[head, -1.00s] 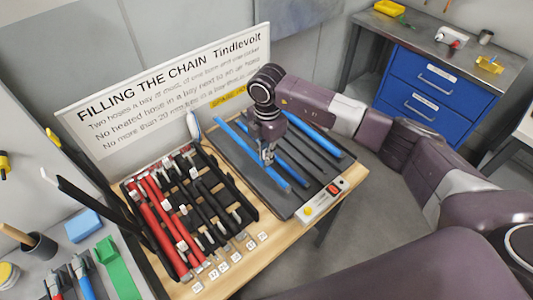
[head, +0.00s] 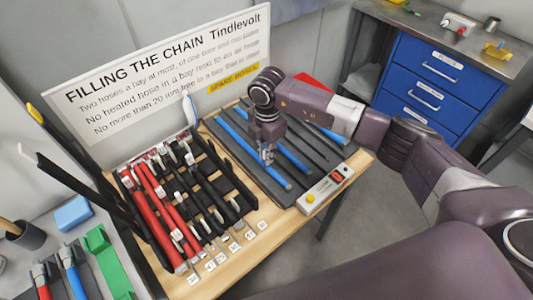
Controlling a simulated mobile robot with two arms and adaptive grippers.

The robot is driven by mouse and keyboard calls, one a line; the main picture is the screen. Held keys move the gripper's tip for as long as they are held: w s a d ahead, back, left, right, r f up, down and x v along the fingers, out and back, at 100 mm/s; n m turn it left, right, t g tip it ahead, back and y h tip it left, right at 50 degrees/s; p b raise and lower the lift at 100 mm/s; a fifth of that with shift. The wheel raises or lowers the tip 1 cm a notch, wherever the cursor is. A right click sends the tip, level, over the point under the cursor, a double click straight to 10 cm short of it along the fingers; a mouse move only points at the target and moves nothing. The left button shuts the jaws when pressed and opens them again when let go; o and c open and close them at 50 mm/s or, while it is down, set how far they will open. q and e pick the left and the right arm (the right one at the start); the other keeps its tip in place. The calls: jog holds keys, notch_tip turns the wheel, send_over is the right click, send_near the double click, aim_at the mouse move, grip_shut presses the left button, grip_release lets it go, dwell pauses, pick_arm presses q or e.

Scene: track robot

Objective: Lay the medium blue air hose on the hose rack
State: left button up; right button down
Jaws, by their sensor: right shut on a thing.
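My right gripper (head: 268,156) points down over the dark grooved tray (head: 226,152), shut on a blue hose (head: 291,158) that the fingers partly hide. A long blue hose (head: 236,130) lies slanting on the tray just left of the gripper. Another blue hose (head: 333,136) lies at the tray's right side, partly behind my arm. I cannot tell their sizes apart, nor whether the gripped hose is clear of the tray. The black hose rack (head: 248,196) stands left of the tray, with red hoses (head: 162,222) in its left bays. My left gripper is not in view.
A switch box (head: 327,190) with red and yellow buttons sits at the tray's front edge. Numbered tags (head: 236,246) line the rack's front. A white sign (head: 165,75) stands behind. Tall dark posts (head: 85,205) rise left of the rack. A blue drawer cabinet (head: 430,85) stands at right.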

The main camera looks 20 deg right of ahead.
jog(key=c, duration=2)
grip_release()
jog(key=shift+o, duration=0.2)
notch_tip(320, 180, up, 12)
jog(key=shift+s+f, duration=0.1)
